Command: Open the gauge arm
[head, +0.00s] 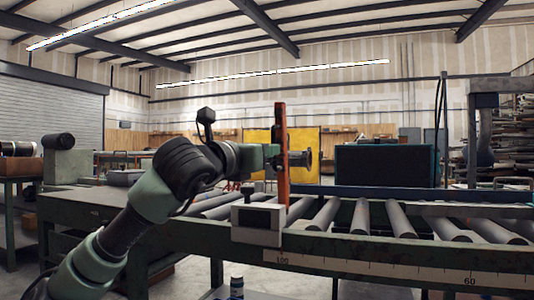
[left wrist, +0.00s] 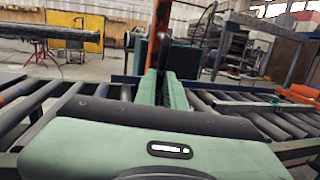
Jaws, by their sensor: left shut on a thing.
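The gauge arm (head: 283,180) is an orange bar standing upright above a light grey box with a dark screen (head: 258,222) on the conveyor's front rail. A dark round knob shows just right of the bar. My left gripper (head: 274,157) reaches in from the left at the bar's mid-height and is shut on the gauge arm. In the left wrist view, the green fingers of my left gripper (left wrist: 158,88) are close together, with a dark part between them. The orange bar (left wrist: 162,20) rises just beyond. The exact contact is partly hidden. My right gripper is not in view.
A conveyor with grey rollers (head: 403,220) runs to the right behind a rail with a number scale (head: 400,268). A large dark box (head: 386,166) stands behind it. A steel frame and stacked pipes stand at the far right. A small dark bottle (head: 237,287) is below.

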